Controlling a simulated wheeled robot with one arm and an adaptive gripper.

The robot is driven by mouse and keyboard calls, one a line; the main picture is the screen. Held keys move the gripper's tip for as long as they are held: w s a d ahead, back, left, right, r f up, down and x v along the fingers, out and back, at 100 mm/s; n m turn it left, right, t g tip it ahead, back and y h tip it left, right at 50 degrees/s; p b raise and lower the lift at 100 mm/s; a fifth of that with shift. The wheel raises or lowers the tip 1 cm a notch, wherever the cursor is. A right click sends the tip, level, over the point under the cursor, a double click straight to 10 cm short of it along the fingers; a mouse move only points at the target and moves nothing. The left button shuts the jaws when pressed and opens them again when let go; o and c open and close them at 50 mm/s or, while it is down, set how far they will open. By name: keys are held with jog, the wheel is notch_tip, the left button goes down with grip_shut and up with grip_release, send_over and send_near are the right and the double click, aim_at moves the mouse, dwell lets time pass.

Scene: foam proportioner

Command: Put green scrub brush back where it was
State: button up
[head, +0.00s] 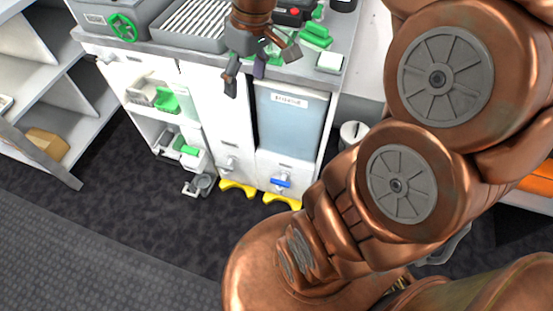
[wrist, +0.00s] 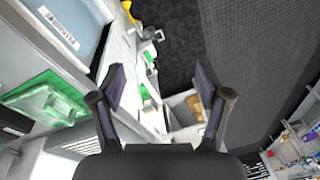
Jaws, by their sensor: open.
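My gripper (head: 260,70) is over the front edge of the grey counter, with its fingers spread and nothing between them. It also shows in the wrist view (wrist: 160,92), open and empty. A green brush-like object (head: 316,37) lies on the counter to the right of my gripper; it may be the green scrub brush, but it is too small to be sure. Behind my gripper, the counter is partly hidden. In the wrist view, a clear green tray-like object (wrist: 46,98) is at the left; I cannot tell whether the brush is in it.
The white cabinet (head: 222,130) has open shelves with green items (head: 166,102) and a blue-grey tank (head: 290,118). Yellow feet (head: 282,200) stick out below. A shelf unit (head: 50,95) stands left; dark floor (head: 120,190) is clear.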

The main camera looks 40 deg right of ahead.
jog(key=s+a+f+m+g, duration=0.1)
jog(key=s+a+f, duration=0.2)
jog(key=s, duration=0.6)
jog(key=s+a+f+m+g+h, duration=0.1)
jog(key=s+a+f+m, duration=0.1)
jog(key=s, duration=0.7)
notch_tip(320, 180, down, 3)
jog(key=shift+s+a+r+g+h, duration=0.2)
jog(key=shift+a+g+h, duration=0.15)
jog(key=shift+a, duration=0.25)
